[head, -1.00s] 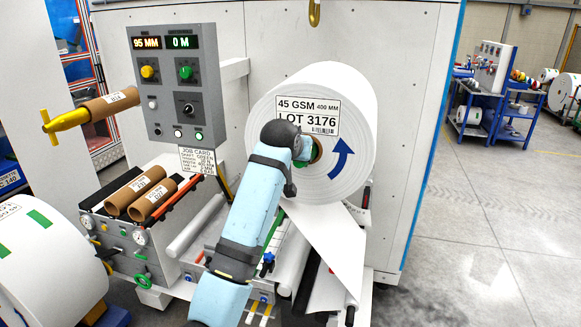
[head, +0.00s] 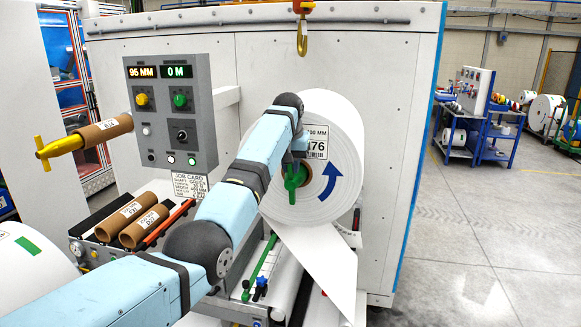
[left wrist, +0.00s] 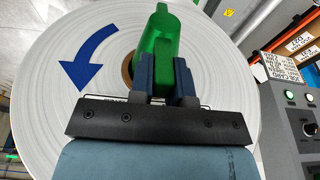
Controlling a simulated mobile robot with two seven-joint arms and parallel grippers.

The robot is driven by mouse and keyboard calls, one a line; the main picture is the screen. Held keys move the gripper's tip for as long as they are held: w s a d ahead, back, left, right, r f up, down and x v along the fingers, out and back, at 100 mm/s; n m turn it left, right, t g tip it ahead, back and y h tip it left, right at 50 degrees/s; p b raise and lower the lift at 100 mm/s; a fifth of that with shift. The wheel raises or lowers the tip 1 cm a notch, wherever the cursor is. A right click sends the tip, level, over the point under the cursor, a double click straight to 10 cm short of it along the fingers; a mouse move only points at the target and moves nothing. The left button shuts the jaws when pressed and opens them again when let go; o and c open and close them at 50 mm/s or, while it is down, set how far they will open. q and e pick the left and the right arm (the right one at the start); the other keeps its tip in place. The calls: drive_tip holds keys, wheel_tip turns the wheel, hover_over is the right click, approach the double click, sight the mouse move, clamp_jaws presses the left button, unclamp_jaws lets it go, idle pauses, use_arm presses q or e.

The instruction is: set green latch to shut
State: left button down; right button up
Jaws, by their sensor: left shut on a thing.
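The green latch (head: 293,184) is on the core at the middle of the large white paper roll (head: 340,150). It stands roughly upright in the head view. In the left wrist view, the green latch (left wrist: 155,38) points up from between two dark fingers. My left gripper (left wrist: 160,75) is shut on it, with a finger on each side. In the head view my left gripper (head: 298,160) is partly hidden by its own wrist. My arm also covers the left part of the roll and much of its label. My right gripper is not in view.
A grey control panel (head: 168,118) stands left of the roll, close to my arm. A yellow hook (head: 302,38) hangs above the roll. A yellow-ended shaft with a brown core (head: 105,128) sticks out at left. Open floor (head: 470,230) lies to the right.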

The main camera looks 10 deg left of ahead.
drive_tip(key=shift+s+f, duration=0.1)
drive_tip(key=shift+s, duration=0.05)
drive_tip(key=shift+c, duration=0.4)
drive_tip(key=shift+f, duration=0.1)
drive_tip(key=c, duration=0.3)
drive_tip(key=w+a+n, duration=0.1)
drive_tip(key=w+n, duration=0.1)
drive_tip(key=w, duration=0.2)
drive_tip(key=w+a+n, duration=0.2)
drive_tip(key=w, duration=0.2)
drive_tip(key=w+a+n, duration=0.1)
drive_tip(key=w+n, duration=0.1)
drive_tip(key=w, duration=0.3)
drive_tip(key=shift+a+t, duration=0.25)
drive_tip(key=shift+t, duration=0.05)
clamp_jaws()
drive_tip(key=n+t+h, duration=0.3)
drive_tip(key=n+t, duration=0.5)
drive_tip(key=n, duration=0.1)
approach(289, 169)
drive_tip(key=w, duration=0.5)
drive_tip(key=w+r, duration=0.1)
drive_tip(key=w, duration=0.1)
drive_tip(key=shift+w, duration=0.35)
